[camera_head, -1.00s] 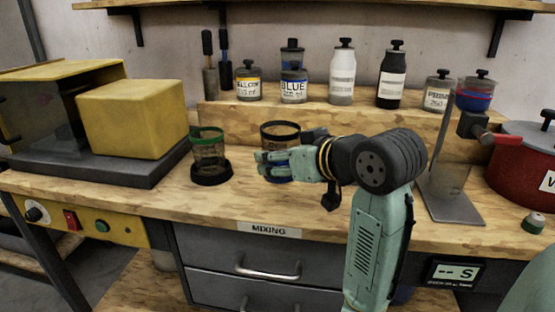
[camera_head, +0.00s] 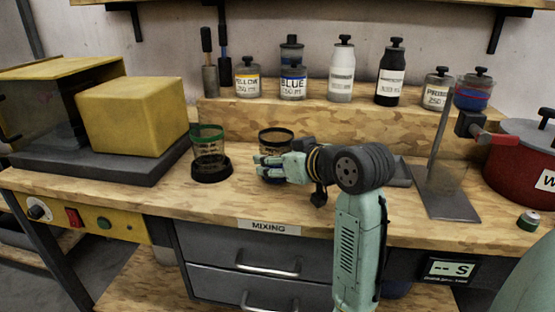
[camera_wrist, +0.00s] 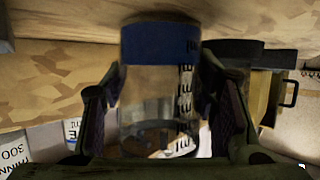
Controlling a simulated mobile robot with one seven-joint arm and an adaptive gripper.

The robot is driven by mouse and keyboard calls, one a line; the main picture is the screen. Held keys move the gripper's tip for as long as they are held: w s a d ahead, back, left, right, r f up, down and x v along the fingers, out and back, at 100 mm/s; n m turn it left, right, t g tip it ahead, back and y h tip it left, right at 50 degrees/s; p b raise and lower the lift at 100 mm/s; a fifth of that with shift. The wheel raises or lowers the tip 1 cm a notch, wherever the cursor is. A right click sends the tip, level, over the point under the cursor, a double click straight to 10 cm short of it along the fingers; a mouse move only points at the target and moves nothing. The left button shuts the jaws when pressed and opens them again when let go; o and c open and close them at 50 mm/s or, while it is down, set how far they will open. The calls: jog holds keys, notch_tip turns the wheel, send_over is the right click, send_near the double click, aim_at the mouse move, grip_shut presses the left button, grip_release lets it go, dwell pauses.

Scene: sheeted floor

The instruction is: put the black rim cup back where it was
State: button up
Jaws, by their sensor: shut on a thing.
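The black rim cup (camera_head: 276,143) is a clear cup with a black rim, upright over the middle of the bench in the head view. My gripper (camera_head: 264,167) is shut around its lower part and hides much of it. In the wrist view the cup (camera_wrist: 158,90) shows between the two fingers (camera_wrist: 160,112), with dark measuring marks and a blue band at the picture's top. Whether its base touches the bench is hidden.
A green rim cup (camera_head: 208,147) stands on a black round base (camera_head: 212,173) just left of the held cup. A yellow box (camera_head: 135,118) is further left. Bottles and jars line the raised wooden shelf (camera_head: 330,118) behind. A metal stand (camera_head: 450,200) and red pot (camera_head: 525,170) are right.

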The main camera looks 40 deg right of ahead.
jog(key=o, duration=1.4)
jog(key=shift+f, duration=0.1)
jog(key=shift+c, duration=0.2)
jog(key=shift+r, duration=0.25)
jog(key=b+v, duration=0.1)
jog(key=v, duration=1.1)
jog(key=shift+f, duration=0.1)
